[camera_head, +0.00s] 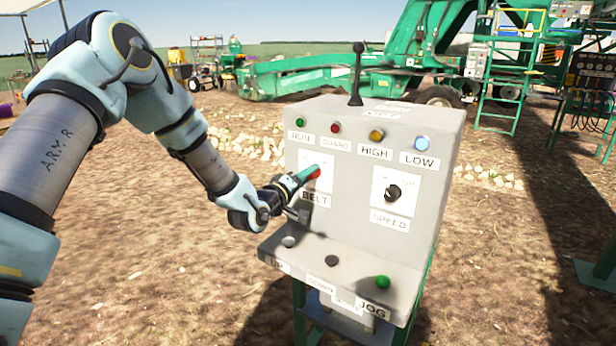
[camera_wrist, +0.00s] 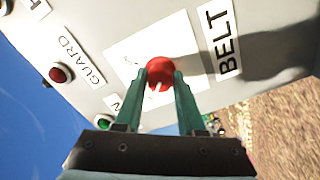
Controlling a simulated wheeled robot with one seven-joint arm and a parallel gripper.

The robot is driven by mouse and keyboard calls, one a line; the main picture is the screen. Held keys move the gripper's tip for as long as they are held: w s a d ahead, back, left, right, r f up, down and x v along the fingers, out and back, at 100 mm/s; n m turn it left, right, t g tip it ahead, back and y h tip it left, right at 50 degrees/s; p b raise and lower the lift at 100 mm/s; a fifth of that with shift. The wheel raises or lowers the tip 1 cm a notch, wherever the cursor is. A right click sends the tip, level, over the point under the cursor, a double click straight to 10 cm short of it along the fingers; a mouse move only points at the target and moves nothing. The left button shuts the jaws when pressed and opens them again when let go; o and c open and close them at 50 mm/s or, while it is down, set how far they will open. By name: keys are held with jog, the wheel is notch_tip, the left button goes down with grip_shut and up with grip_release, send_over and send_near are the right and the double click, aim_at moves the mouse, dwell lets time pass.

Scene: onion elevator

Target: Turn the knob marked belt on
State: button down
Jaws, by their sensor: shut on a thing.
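The belt knob (camera_wrist: 160,71) is red and round, on a white plate beside the BELT label (camera_wrist: 222,40) in the wrist view. My gripper (camera_wrist: 161,82) has its two green fingers on either side of the knob and is shut on it. In the head view my gripper (camera_head: 308,174) reaches the panel from the left, and only a little of the red knob (camera_head: 316,174) shows past the fingers. The knob's pale pointer mark shows between the fingers in the wrist view. The plate's own marks are mostly hidden or too small to read.
The grey control box (camera_head: 440,150) also bears a black SPEED knob (camera_head: 393,193), a row of lamps, a black lever (camera_head: 357,75) on top and JOG button (camera_head: 382,282) on the lower ledge. Green machinery (camera_head: 330,75) stands behind. Open dirt lies around the box.

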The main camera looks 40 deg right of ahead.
jog(key=shift+f, duration=0.1)
jog(key=m+b, duration=1.7)
jog(key=b, duration=0.8)
jog(key=shift+s+m+b, duration=0.1)
jog(key=shift+m+b, duration=0.2)
jog(key=shift+b, duration=0.05)
jog(key=c, duration=0.5)
grip_release()
jog(key=b+v, duration=0.1)
jog(key=v, duration=0.9)
jog(key=shift+a, duration=0.35)
